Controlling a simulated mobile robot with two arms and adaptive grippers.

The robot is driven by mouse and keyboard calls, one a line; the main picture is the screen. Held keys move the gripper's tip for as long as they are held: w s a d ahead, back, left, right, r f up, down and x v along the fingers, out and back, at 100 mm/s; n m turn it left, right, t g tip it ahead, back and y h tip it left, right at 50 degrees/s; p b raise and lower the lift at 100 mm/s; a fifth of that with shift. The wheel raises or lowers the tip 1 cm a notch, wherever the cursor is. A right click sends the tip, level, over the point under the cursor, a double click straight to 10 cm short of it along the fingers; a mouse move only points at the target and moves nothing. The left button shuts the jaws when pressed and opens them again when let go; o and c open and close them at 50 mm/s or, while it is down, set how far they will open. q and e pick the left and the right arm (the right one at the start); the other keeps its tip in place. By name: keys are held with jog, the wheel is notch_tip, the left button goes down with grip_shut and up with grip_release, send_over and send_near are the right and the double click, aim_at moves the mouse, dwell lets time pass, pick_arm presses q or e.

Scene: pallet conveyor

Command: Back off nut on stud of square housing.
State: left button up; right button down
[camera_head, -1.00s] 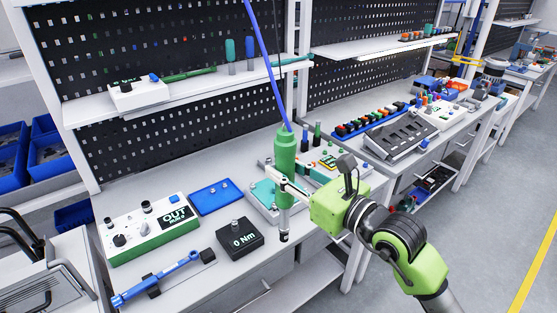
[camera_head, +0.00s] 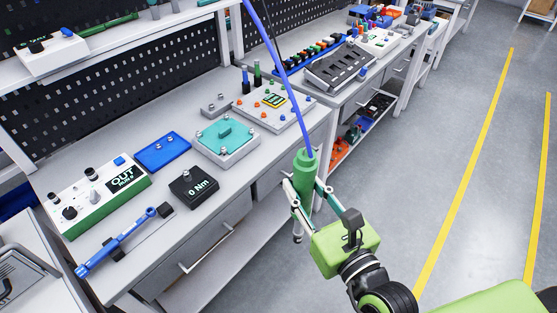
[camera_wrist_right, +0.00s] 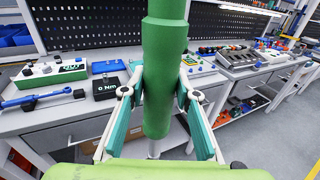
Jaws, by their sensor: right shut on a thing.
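My right gripper (camera_head: 303,190) is shut on a green cylindrical power tool (camera_head: 306,166) that hangs from a blue cable. The tool is roughly upright with its tip down, in front of the bench edge and clear of the bench. It also fills the middle of the wrist view (camera_wrist_right: 165,70), between the two fingers. The square housing (camera_head: 226,146), grey with a teal raised middle, lies on the bench left of the tool. Small studs show near its corners; nuts on them are too small to tell. My left gripper is not in view.
A black 0 Nm box (camera_head: 194,187), a blue tray (camera_head: 163,151), a blue torque wrench (camera_head: 125,240) and a white-green OUT box (camera_head: 96,196) stand on the bench (camera_head: 150,222). A white board with coloured parts (camera_head: 275,106) is behind the housing. Floor at right is clear.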

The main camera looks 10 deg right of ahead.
jog(key=s+d+f+m+h, duration=0.2)
jog(key=s+d+f+h, duration=0.1)
jog(key=s+d, duration=0.1)
jog(key=shift+s+d+f, duration=0.25)
jog(key=shift+s+f, duration=0.1)
jog(key=shift+s, duration=0.4)
jog(key=shift+f, duration=0.1)
